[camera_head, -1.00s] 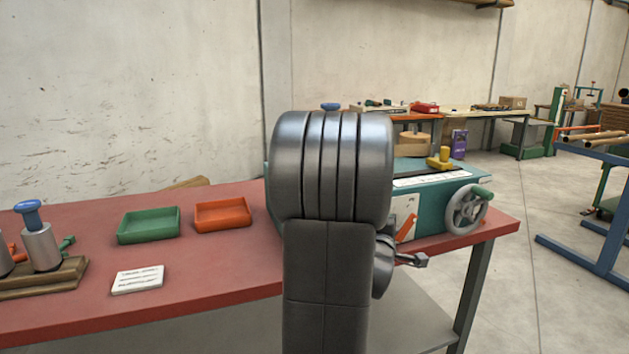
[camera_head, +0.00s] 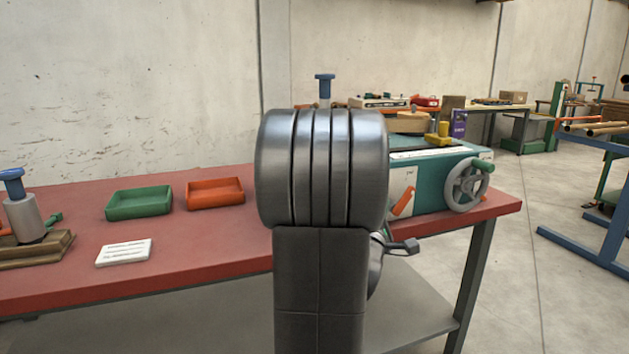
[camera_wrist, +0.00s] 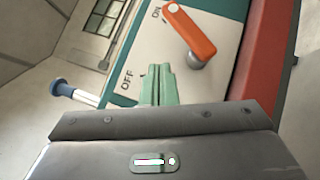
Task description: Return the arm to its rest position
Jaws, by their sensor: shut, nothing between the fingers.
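My gripper (camera_wrist: 160,85) shows in the wrist view with its green fingers together and nothing between them. It is in front of the winder's pale switch panel (camera_wrist: 140,45), marked ON and OFF. The orange lever (camera_wrist: 192,32) on that panel is just beyond and right of the fingertips; I see no contact. In the head view my dark arm stands upright in the middle and covers the left part of the teal winder (camera_head: 435,180). The orange lever also shows there (camera_head: 403,203), just right of my arm.
The red bench (camera_head: 200,247) holds a green tray (camera_head: 139,203), an orange tray (camera_head: 215,193), a white card (camera_head: 124,253) and a blue-topped tool (camera_head: 24,212) on a wooden base. A handwheel (camera_head: 467,185) is on the winder's right.

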